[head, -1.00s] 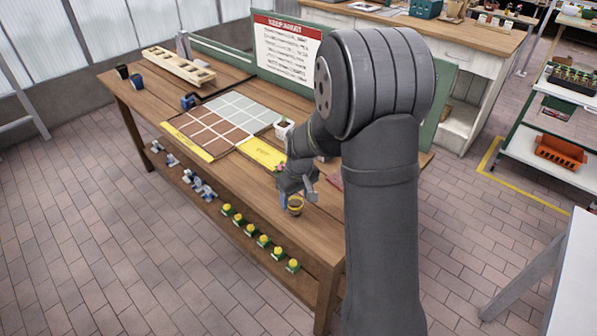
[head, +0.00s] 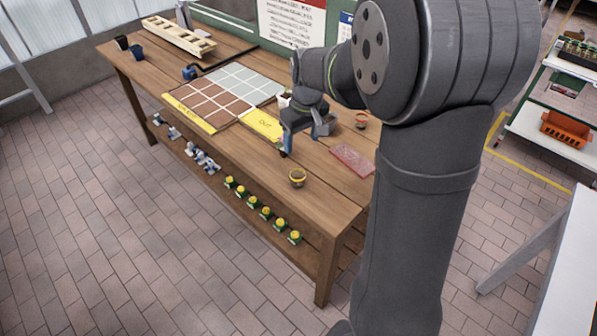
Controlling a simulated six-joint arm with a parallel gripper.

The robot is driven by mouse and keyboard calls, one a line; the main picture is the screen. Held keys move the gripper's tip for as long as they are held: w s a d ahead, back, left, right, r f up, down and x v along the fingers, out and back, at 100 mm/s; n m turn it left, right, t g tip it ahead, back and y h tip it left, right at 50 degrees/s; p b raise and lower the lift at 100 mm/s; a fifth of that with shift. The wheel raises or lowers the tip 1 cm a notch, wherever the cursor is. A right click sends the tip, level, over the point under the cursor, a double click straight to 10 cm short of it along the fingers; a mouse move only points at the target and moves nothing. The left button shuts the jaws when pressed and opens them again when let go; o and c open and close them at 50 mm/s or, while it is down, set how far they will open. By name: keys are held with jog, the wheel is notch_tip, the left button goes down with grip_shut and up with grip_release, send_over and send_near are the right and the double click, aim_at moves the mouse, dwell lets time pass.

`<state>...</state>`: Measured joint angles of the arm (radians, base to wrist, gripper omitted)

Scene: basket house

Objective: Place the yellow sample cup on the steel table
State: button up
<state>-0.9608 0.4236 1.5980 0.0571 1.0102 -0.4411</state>
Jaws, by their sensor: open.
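A small cup with a yellow rim and dark contents (head: 297,178), which looks like the yellow sample cup, stands upright near the front right corner of the wooden bench (head: 240,165). My gripper (head: 304,138) is open and empty above the bench. It is behind the cup in the picture and clearly apart from it. A pale grey table (head: 560,275) at the lower right edge may be the steel table. Only part of its top and a leg show.
A red-rimmed cup (head: 361,120) and a pink tray (head: 352,159) lie right of my gripper. A yellow card (head: 262,124) and a tiled board (head: 222,98) lie to its left. A shelf rack with an orange basket (head: 564,130) stands at right. Floor between is clear.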

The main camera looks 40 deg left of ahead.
jog(key=h, duration=0.3)
send_over(298, 176)
jog(key=s, duration=0.2)
jog(key=f, duration=1.1)
jog(key=shift+d+f, duration=0.3)
jog(key=shift+f, duration=0.05)
jog(key=shift+w+d+f, duration=0.15)
jog(key=shift+f, duration=1.25)
jog(key=shift+w+d+f, duration=0.15)
jog(key=shift+f, duration=1.25)
jog(key=c, duration=1.1)
jog(key=shift+r, duration=0.1)
jog(key=shift+c, duration=0.2)
